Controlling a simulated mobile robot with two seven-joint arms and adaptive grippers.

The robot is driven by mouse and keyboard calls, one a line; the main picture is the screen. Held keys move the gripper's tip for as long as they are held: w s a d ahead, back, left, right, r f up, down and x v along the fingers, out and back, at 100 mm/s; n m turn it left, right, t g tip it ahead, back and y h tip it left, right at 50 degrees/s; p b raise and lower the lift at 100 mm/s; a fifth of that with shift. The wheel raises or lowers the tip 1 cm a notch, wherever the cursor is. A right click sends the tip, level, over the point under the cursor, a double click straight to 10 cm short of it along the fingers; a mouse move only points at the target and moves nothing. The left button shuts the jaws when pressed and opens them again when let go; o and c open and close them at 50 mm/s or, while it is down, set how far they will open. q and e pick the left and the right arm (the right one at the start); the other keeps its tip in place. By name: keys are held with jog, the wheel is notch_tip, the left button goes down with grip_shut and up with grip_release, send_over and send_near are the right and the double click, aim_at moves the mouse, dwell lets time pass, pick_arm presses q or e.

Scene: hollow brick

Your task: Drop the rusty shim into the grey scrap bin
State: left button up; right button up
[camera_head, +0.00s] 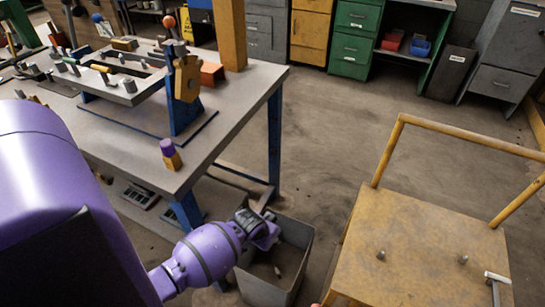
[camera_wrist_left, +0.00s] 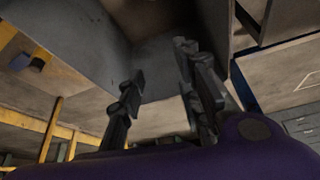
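The grey scrap bin (camera_head: 302,262) stands on the floor beside the workbench's front leg, its open top facing up. My left gripper (camera_head: 266,222) is over the bin's back left rim, with its arm coming in from the left. In the left wrist view its two dark fingers (camera_wrist_left: 155,85) are apart, with nothing seen between them. A small pale brown piece (camera_head: 277,270) lies inside the bin; it is too small to tell whether it is the rusty shim. I see no other shim clearly.
The workbench (camera_head: 235,93) with a fixture and tools is at the left. A yellow cart (camera_head: 425,245) with a raised handle stands right of the bin. Cabinets, including a green one (camera_head: 352,42), line the back. The middle floor is clear.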

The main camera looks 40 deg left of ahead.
pick_arm(q)
jog(key=v, duration=0.9)
jog(key=shift+r, duration=0.2)
